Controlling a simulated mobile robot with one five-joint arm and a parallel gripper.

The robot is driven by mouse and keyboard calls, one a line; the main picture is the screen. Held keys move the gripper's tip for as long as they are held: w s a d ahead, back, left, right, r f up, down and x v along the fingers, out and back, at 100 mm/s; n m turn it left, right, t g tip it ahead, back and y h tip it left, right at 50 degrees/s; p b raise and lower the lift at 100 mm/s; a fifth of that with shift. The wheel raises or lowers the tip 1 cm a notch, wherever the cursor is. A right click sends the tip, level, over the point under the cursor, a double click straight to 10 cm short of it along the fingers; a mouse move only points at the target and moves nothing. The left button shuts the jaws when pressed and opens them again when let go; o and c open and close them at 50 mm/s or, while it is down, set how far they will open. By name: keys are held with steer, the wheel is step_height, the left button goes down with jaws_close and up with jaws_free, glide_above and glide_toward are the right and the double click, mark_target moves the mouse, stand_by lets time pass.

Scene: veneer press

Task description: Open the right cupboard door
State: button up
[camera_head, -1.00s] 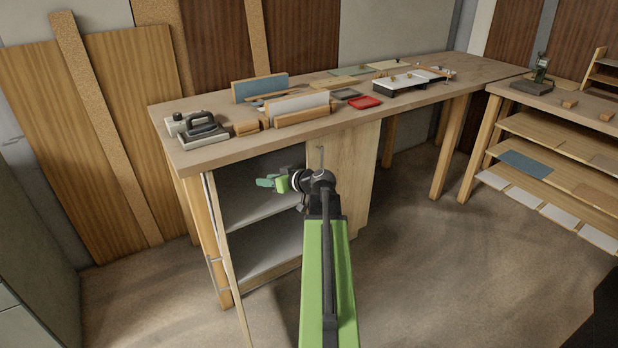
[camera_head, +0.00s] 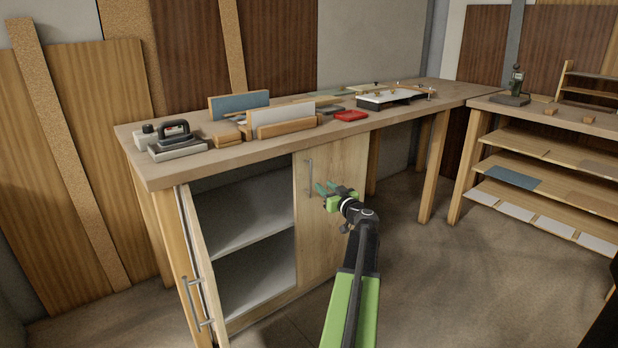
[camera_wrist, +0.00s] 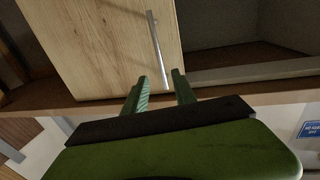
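The right cupboard door (camera_head: 332,225) is light wood and closed, with an upright silver bar handle (camera_head: 309,178) near its left edge. My gripper (camera_head: 325,187) is in front of this door, just right of the handle, with its green fingers pointing toward the door. In the wrist view my gripper (camera_wrist: 161,82) is open, with a gap between its fingers. There the handle (camera_wrist: 156,50) stands ahead, one end lining up with that gap. I cannot tell whether they touch; nothing looks gripped.
The left cupboard door (camera_head: 196,265) stands open, showing empty grey shelves (camera_head: 245,215). A shelf unit (camera_head: 540,160) stands at the right. Floor in front of the cupboard is clear.

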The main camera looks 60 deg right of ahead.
mark_target(311, 175)
steer(key=x, duration=1.1)
steer(key=shift+w+d, duration=0.1)
steer(key=shift+w, duration=0.1)
jaws_close()
stand_by(0.8)
